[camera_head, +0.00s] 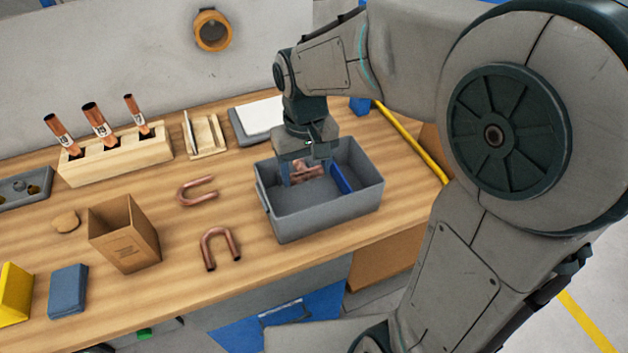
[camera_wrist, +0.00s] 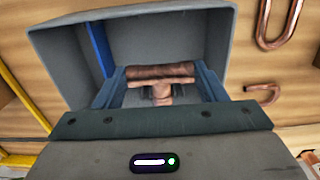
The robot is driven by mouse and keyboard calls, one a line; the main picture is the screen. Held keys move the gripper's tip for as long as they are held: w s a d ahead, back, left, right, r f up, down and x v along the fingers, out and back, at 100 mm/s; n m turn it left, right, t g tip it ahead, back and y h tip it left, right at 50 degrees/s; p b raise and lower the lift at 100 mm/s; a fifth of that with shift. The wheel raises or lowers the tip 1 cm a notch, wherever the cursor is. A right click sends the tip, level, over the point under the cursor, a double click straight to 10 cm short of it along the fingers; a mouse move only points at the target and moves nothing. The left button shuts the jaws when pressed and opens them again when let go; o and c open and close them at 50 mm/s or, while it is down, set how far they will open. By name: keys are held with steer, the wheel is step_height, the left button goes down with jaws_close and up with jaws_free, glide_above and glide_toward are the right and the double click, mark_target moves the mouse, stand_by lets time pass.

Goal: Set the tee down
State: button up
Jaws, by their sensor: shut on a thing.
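The copper tee (camera_head: 306,171) is between the fingers of my gripper (camera_head: 305,177), inside the grey bin (camera_head: 324,222). In the wrist view the tee (camera_wrist: 162,80) shows with its branch toward my palm, and my gripper (camera_wrist: 160,88) is shut on it with a finger on each side. The bin (camera_wrist: 62,57) surrounds it in that view. I cannot tell whether the tee touches the bin floor. A blue divider (camera_head: 341,180) stands to the right of the tee in the bin.
Two copper U-bends (camera_head: 219,245) lie left of the bin. A cardboard box (camera_head: 125,235), a wooden block (camera_head: 117,160) with upright copper tubes and a slotted wooden rack (camera_head: 205,136) stand further left. A yellow strip (camera_head: 412,143) runs along the table's right edge.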

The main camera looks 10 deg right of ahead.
step_height(320, 180, down, 10)
steer(key=shift+r, duration=0.1)
stand_by(0.4)
steer(key=shift+f, duration=0.2)
steer(key=o, duration=1)
step_height(320, 180, up, 12)
steer(key=shift+r, duration=0.2)
steer(key=s+d+m+t, duration=0.1)
steer(key=s+d, duration=0.2)
steer(key=s+d+m+t, duration=0.1)
steer(key=s+d, duration=0.3)
steer(key=s+d+m+t, duration=0.1)
steer(key=s+d, duration=0.3)
steer(key=shift+d+r, duration=0.1)
steer(key=shift+r, duration=0.2)
